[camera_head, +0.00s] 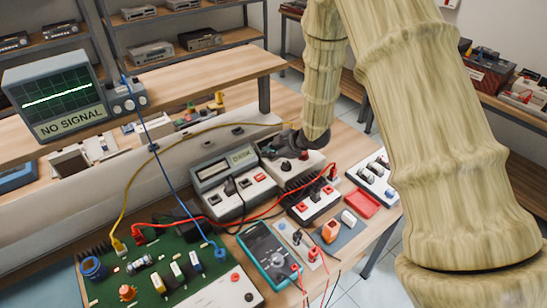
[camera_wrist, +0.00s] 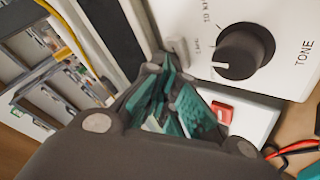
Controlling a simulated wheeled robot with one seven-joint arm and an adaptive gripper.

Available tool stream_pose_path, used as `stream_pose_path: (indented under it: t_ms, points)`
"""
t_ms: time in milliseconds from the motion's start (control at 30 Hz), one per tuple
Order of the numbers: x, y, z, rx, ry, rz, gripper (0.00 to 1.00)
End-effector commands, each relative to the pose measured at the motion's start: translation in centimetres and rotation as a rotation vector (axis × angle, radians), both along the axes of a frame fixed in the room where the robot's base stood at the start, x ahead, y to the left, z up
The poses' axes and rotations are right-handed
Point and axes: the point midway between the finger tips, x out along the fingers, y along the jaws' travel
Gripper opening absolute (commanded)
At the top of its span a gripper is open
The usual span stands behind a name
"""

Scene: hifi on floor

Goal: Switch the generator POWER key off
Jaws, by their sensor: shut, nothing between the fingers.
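The white unit with a black knob marked TONE (camera_wrist: 285,75) fills the right of the wrist view. It appears to be the generator, and its white box also shows in the head view (camera_head: 312,161). A small grey key (camera_wrist: 178,52) stands on its panel, left of the knob. No POWER label is readable, so I cannot tell whether this is the POWER key. My gripper (camera_wrist: 160,68) is shut and empty, its fingertips close to the grey key's left side. Contact cannot be told.
A red button (camera_wrist: 222,112) sits on a neighbouring white panel. A display unit (camera_head: 222,172) stands left of the generator. A teal multimeter (camera_head: 268,250), a green circuit board (camera_head: 205,285) and a red tray (camera_head: 363,204) crowd the bench. Red, blue and yellow cables cross it.

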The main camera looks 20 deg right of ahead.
Motion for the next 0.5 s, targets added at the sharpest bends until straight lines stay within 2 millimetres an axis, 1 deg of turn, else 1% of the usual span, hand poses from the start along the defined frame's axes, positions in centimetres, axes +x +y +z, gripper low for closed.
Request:
stream_pose_path:
  t_ms: [233,500]
  points:
    - [0.00,-0.01,0.88,0.000,0.000,0.000,0.00]
    - [0.00,-0.01,0.83,0.000,0.000,0.000,0.00]
